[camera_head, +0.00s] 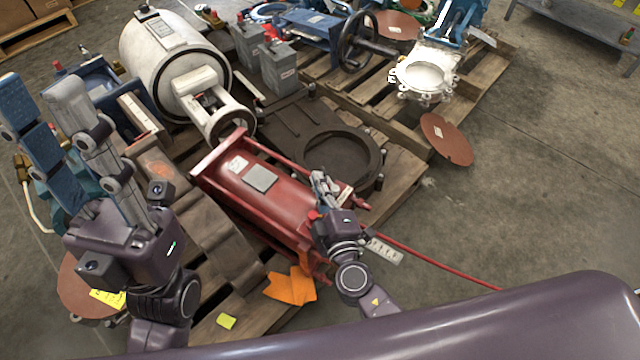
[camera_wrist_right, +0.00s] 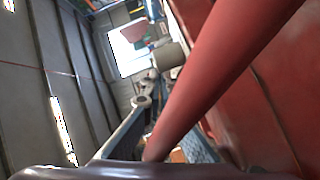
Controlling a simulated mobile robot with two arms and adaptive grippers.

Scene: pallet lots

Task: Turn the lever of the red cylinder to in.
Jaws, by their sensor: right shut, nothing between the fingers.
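The red cylinder (camera_head: 268,192) lies on the pallet in the middle of the head view, with a grey plate on its upper side. My right gripper (camera_head: 322,182) is shut and empty over the cylinder's right end. A small red part shows beside this gripper, but I cannot tell whether it is the lever or which way it points. In the right wrist view, a red rod (camera_wrist_right: 225,70) crosses close in front of the blue fingers, with the red body at the right. My left gripper (camera_head: 45,100) is open and empty at the left, its two blue-padded fingers pointing up and apart.
A white cylinder (camera_head: 160,55) lies behind. A dark ring flange (camera_head: 311,155) sits just beyond the red cylinder.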

